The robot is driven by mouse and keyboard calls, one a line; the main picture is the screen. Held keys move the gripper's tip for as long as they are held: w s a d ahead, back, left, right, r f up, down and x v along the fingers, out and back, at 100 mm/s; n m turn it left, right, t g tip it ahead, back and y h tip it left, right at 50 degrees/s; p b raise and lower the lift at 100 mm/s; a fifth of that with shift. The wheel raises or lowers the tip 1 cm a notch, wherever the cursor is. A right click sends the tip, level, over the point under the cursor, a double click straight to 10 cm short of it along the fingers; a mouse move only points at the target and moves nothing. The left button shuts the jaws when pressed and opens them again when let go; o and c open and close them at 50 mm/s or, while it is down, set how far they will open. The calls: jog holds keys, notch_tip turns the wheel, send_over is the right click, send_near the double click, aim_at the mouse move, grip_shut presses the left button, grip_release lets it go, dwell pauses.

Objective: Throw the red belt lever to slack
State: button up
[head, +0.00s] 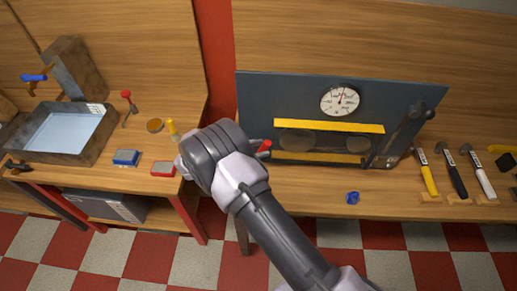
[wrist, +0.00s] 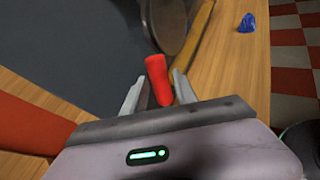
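The red lever handle (head: 264,147) shows at the left edge of the dark panel with the dial, just beyond my wrist. In the wrist view the red handle (wrist: 158,80) stands up between the two fingers of my gripper (wrist: 158,88). The fingers are apart, one on each side of the handle, with a gap visible at least on the left. My gripper is open around the handle. Its fingers are mostly hidden behind my wrist in the head view. The lever's lower part is hidden by my gripper.
The dark panel (head: 255,100) carries a round dial (head: 340,100), yellow bars (head: 330,126) and a dark lever (head: 405,125) at right. A blue crumpled item (head: 352,198) lies on the bench in front. Several tools stand at right. A tray (head: 100,150) sits on the left bench.

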jog(key=shift+c, duration=0.2)
grip_shut()
dwell(1.1)
